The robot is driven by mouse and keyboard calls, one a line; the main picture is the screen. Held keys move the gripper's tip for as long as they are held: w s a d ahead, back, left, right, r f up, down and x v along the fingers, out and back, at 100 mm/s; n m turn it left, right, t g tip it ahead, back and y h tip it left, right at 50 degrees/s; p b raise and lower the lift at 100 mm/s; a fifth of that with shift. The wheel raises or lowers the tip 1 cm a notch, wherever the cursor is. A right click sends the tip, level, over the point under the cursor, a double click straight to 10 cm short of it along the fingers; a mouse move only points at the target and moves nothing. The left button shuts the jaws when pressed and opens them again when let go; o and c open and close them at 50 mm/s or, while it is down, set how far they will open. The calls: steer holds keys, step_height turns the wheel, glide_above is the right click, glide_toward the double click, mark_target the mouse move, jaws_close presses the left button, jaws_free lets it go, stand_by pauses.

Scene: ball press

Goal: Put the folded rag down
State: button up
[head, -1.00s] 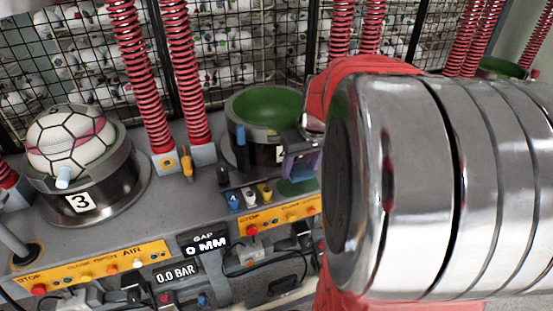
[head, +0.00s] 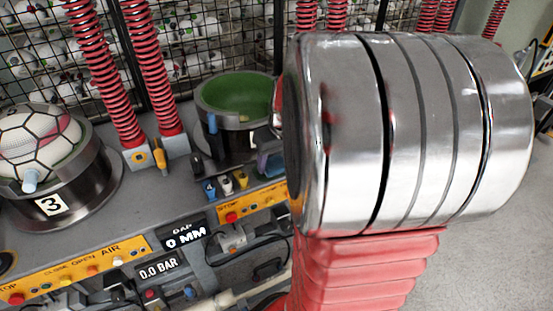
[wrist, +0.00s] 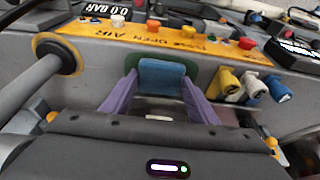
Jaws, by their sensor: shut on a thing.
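The folded rag (wrist: 162,76) is a small blue cloth pad held between the purple fingers of my gripper (wrist: 160,88) in the wrist view. My gripper is shut on it. Behind the rag, a dark green rounded patch (wrist: 198,68) shows on the grey press top. I cannot tell whether the rag touches it. In the head view my gripper (head: 268,155) shows only partly, at the left of my large silver arm link, in front of the green-lined cup. The rag is not clear there, and the patch is hidden.
Blue, yellow and white plugs (wrist: 255,87) stand close right of my gripper. A yellow button strip (wrist: 150,36) runs behind it. A grey rod (wrist: 35,85) lies at left. The green-lined cup (head: 238,92) and a cup holding a ball (head: 35,140) stand on the press.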

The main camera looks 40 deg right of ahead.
steer(key=shift+s+f, duration=0.1)
steer(key=shift+f, duration=0.2)
steer(key=o, duration=0.8)
steer(key=shift+f, duration=0.1)
steer(key=o, duration=0.3)
steer(key=shift+s+a+f, duration=0.1)
steer(key=shift+f, duration=0.05)
steer(key=shift+a, duration=0.1)
steer(key=shift+r, duration=0.45)
steer(key=d+v, duration=0.1)
steer(key=v, duration=1.1)
steer(key=shift+a, duration=0.3)
